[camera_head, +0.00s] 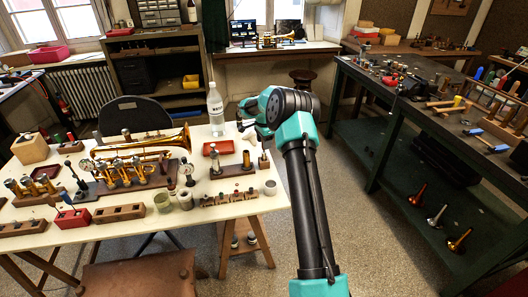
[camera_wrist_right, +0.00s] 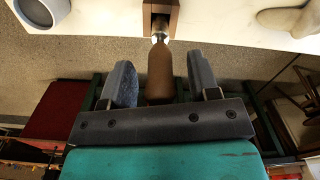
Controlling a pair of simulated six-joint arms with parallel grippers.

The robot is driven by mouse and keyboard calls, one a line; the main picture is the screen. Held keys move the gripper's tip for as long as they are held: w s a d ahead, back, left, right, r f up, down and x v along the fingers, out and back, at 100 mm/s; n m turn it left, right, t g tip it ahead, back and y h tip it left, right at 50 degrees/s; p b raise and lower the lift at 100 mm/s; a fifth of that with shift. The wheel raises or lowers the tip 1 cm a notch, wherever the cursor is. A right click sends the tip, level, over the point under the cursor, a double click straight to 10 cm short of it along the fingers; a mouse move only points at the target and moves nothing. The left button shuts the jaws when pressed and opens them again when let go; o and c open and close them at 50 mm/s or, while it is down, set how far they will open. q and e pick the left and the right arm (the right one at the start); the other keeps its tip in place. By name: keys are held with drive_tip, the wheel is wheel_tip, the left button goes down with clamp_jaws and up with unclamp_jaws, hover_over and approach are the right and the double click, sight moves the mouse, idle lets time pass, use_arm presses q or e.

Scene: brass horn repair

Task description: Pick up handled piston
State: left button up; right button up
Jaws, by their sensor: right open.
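In the head view my right gripper (camera_head: 249,116) is above the right end of the white table. In the right wrist view its two fingers (camera_wrist_right: 160,82) are apart, one on each side of a brown handle (camera_wrist_right: 160,72). The handle is joined to a silver part (camera_wrist_right: 159,31) at a wooden block (camera_wrist_right: 151,8). It looks like the handled piston; no finger clearly touches it. My left gripper is out of view.
A clear bottle (camera_head: 215,108) stands left of my gripper. A red tray (camera_head: 218,147), a brass trumpet (camera_head: 150,150), valve racks (camera_head: 120,212) and a grey cup (camera_head: 270,187) crowd the table (camera_head: 247,208). Open floor separates it from the dark bench (camera_head: 440,130).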

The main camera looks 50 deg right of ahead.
drive_tip(key=shift+f, duration=0.1)
idle(0.4)
clamp_jaws()
idle(0.3)
